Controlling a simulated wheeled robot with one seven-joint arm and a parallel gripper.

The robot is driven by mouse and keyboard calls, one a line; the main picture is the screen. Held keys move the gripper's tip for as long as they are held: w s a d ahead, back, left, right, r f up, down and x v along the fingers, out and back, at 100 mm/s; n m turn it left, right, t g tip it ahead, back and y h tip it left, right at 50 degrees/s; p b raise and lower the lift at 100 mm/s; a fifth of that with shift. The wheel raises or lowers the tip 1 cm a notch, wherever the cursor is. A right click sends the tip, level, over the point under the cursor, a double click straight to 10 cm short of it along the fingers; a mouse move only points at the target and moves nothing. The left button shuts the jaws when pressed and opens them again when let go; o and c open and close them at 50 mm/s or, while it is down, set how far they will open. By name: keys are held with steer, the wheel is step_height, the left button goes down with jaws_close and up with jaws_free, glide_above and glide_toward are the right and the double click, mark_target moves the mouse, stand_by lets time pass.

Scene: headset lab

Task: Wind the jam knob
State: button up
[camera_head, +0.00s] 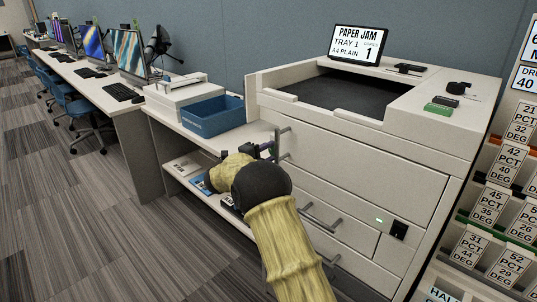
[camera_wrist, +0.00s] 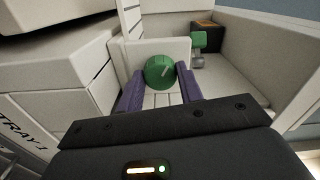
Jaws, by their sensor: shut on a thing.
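The jam knob (camera_wrist: 159,73) is a round green knob with a pale line on its face, in front of a light panel in the wrist view. My gripper (camera_wrist: 160,82) has its two purple fingers on either side of the knob, shut on it. In the head view my gripper (camera_head: 263,150) is at the left end of the copier (camera_head: 340,165), beside an upright grey handle. The knob is hidden in the head view. The copier's screen (camera_head: 358,44) reads PAPER JAM, TRAY 1, A4 PLAIN.
A green lever (camera_wrist: 198,41) stands to the right of the knob inside the same recess. A blue bin (camera_head: 213,115) and a white device (camera_head: 186,90) sit on the counter left of the copier. Labelled shelves (camera_head: 490,200) stand at the right. Open floor lies at the left.

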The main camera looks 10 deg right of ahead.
steer(key=o, duration=0.7)
steer(key=shift+a, duration=0.1)
steer(key=p+v, duration=0.1)
steer(key=v, duration=1.6)
steer(key=shift+a, duration=0.15)
